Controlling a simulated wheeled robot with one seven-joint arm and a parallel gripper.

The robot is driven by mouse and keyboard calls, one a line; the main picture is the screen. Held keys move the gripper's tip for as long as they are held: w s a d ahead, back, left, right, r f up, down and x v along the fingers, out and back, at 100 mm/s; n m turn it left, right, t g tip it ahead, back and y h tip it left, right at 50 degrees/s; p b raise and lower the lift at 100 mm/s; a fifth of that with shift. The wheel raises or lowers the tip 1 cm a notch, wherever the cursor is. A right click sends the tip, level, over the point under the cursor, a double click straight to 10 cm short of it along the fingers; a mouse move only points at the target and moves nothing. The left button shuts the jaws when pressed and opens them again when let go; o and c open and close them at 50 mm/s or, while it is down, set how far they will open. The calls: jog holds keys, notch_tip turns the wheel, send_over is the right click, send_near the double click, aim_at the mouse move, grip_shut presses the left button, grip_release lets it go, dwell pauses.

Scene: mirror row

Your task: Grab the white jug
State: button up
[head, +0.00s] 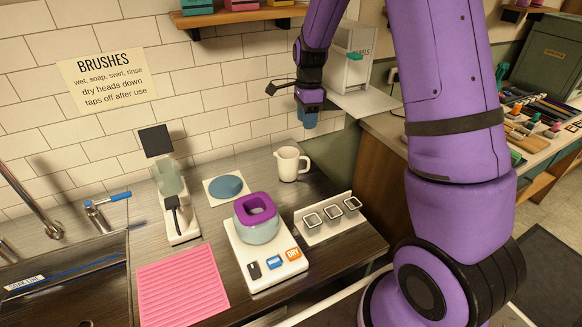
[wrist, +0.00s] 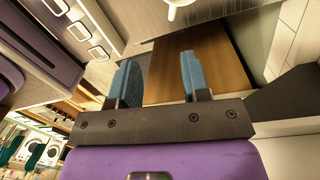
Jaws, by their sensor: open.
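The white jug (head: 290,163) stands upright on the dark counter near the tiled wall, with its handle to the right. My gripper (head: 308,120) hangs above and slightly right of the jug in the head view, apart from it. In the wrist view my gripper (wrist: 158,65) shows two blue finger pads spread apart with nothing between them. A white rounded piece, seemingly part of the jug (wrist: 181,5), is cut off at the top edge of that view.
Left of the jug lies a blue disc (head: 226,187) on a white square. In front are a purple-rimmed pot (head: 256,218) on a white device, a white holder (head: 327,220) with three cups, and a pink mat (head: 182,287). A shelf (head: 240,16) hangs above.

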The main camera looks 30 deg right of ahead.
jog(key=m, duration=0.2)
send_near(307, 159)
notch_tip(307, 159, down, 10)
jog(key=shift+f, duration=0.25)
dwell(0.3)
grip_shut()
